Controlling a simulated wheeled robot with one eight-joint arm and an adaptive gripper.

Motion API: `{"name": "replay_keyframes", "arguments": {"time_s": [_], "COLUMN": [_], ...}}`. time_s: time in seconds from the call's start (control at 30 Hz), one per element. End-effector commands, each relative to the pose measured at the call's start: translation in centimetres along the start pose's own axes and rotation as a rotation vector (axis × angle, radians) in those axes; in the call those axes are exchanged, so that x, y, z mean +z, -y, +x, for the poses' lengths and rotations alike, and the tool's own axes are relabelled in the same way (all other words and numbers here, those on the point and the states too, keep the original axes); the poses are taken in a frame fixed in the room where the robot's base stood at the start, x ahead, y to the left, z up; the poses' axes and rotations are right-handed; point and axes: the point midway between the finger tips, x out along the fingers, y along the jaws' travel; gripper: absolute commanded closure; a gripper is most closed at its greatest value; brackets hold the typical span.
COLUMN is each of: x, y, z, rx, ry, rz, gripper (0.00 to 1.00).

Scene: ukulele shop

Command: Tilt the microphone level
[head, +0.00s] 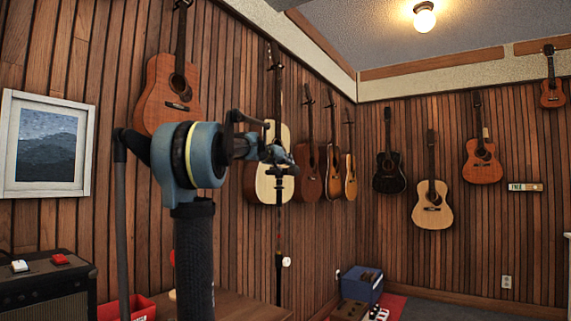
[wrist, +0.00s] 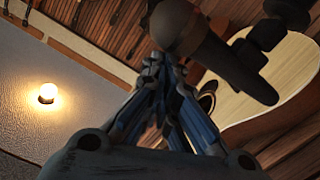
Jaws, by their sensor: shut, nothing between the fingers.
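The microphone (wrist: 232,70) is dark, with a rounded head and a tapering handle, and lies slantwise across the top of the wrist view. In the head view the microphone (head: 284,171) is a small dark shape on top of a thin stand (head: 279,225); its exact tilt cannot be told. My gripper (wrist: 165,65) is shut and empty, its blue fingertips close by the microphone's head. Whether they touch it cannot be told. In the head view my gripper (head: 274,154) is small and partly hidden by my own arm, right by the stand's top.
An acoustic guitar with a pale top (wrist: 275,85) hangs on the wall behind the microphone. More guitars line the wood-panelled walls. An amplifier (head: 45,285) stands at lower left near a red bin (head: 135,308). A blue crate (head: 362,285) sits on the floor beyond the stand.

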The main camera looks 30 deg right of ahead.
Motion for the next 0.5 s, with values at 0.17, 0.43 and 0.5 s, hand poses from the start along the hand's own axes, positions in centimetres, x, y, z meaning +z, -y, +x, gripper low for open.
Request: {"name": "replay_keyframes", "arguments": {"time_s": [0.17,0.43,0.5], "x": [0.0,-1.3,-2.3], "y": [0.0,-0.1,-0.2], "z": [0.0,-0.3,-0.6], "rx": [0.000,-0.002,-0.002], "ry": [0.000,-0.001,0.000], "rz": [0.000,-0.001,-0.001], "gripper": [1.00,1.00,1.00]}}
